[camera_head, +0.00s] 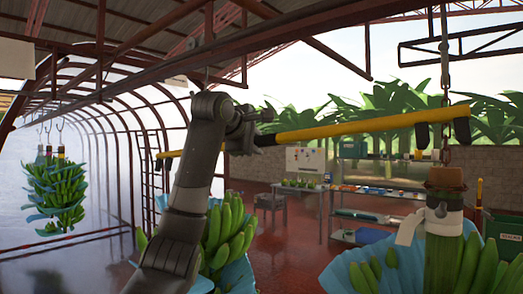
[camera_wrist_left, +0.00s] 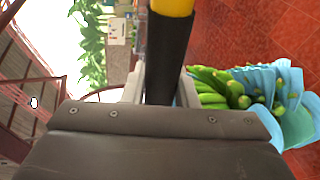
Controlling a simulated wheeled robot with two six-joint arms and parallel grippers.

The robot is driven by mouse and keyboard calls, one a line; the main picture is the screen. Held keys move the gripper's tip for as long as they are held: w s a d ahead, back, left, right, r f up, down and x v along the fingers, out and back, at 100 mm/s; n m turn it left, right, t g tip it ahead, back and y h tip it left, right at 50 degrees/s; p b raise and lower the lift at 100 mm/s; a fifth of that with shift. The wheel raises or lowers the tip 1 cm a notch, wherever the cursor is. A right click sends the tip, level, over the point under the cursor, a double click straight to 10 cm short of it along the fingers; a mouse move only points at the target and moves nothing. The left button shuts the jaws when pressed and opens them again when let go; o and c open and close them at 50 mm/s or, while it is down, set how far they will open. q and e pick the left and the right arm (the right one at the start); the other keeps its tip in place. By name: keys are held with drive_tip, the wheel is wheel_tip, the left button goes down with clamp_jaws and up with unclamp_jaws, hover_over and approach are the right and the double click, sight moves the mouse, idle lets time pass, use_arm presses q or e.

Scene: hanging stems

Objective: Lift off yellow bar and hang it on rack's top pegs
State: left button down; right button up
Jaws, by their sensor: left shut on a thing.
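The yellow bar (camera_head: 350,127) runs across the head view, nearly level, its right end a little higher. My left gripper (camera_head: 258,128) is shut around the bar's black sleeve, left of the long yellow part. In the left wrist view the black sleeve (camera_wrist_left: 168,55) stands between the two fingers of my left gripper (camera_wrist_left: 163,90), with yellow above it. The bar's left part passes behind my left arm. I cannot make out the rack's top pegs. My right gripper is not in view.
A banana stem (camera_head: 443,240) hangs from a chain (camera_head: 445,70) at the right, close to the bar's right end. Another bunch (camera_head: 228,235) is behind my left arm. A third bunch (camera_head: 57,190) hangs far left. Shelves (camera_head: 375,215) stand behind on red floor.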

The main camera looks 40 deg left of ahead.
use_arm(q)
drive_tip(key=s+b, duration=0.1)
drive_tip(key=s, duration=0.1)
drive_tip(key=s+b, duration=0.2)
drive_tip(key=s, duration=0.1)
drive_tip(key=shift+s+a+r, duration=0.1)
drive_tip(key=shift+s+a, duration=0.05)
drive_tip(key=shift+a, duration=0.05)
idle(0.4)
